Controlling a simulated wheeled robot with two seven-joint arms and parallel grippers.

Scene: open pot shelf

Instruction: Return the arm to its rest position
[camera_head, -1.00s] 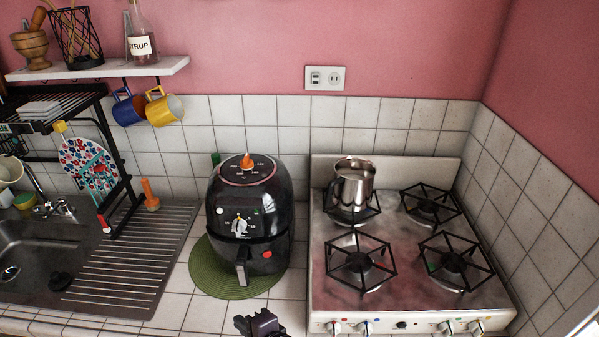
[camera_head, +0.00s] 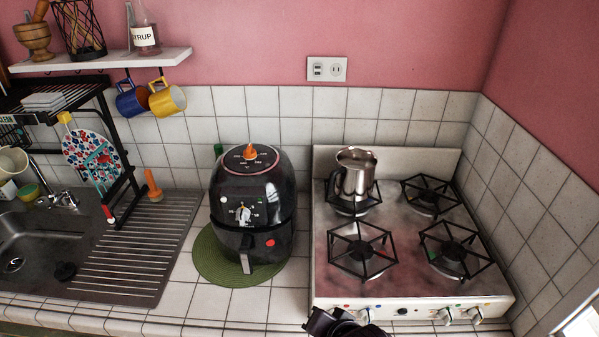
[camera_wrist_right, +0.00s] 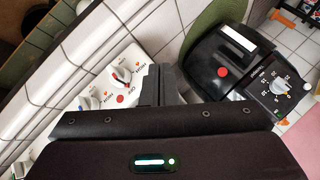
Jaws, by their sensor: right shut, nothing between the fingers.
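My right gripper (camera_head: 318,322) shows at the bottom edge of the head view, low in front of the counter edge between the air fryer and the stove. In the right wrist view its dark fingers (camera_wrist_right: 160,84) are together with nothing between them. Most of the right arm is out of the picture. My left gripper is not in view. A metal pot (camera_head: 354,175) stands upright on the back left burner of the stove (camera_head: 395,291), apart from the gripper.
A black air fryer (camera_head: 250,205) stands on a green round mat (camera_head: 207,262) left of the stove. Stove knobs (camera_head: 445,315) line its front. A sink (camera_head: 30,240) with a drainboard (camera_head: 130,255) is at the left. Mugs (camera_head: 167,98) hang under a shelf (camera_head: 110,60).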

